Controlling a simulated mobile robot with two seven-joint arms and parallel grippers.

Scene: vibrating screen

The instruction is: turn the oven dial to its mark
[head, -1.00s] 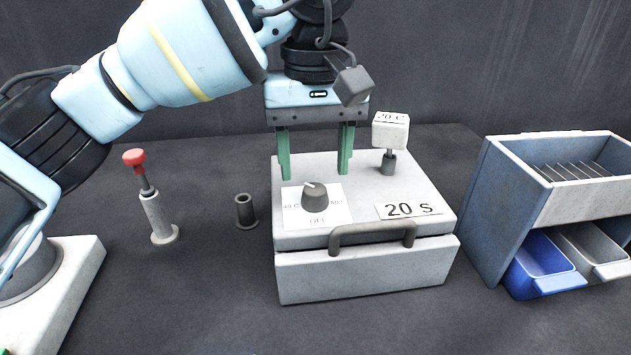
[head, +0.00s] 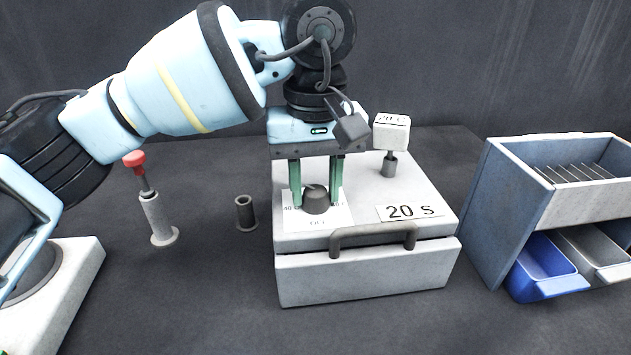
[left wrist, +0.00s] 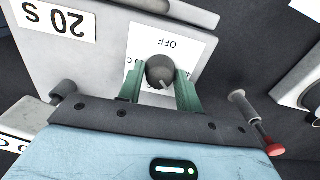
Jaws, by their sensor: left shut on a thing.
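The oven dial (head: 316,202) is a dark grey round knob with a pale pointer line, on a white label plate (head: 312,222) on top of the light grey oven box (head: 365,280). The plate reads OFF at its front edge; its other marks are partly hidden by the fingers. My left gripper (head: 316,204) points down with its green fingers on either side of the dial, shut on it. In the left wrist view the dial (left wrist: 160,72) sits between the green fingers, its pointer toward the gripper. My right gripper is not in view.
The oven has a front handle (head: 373,238), a "20 S" label (head: 410,212) and a post with a "20 C" block (head: 391,133). A red-topped plunger (head: 157,215) and a small dark cup (head: 246,212) stand left. A rack with blue bin (head: 545,265) stands right.

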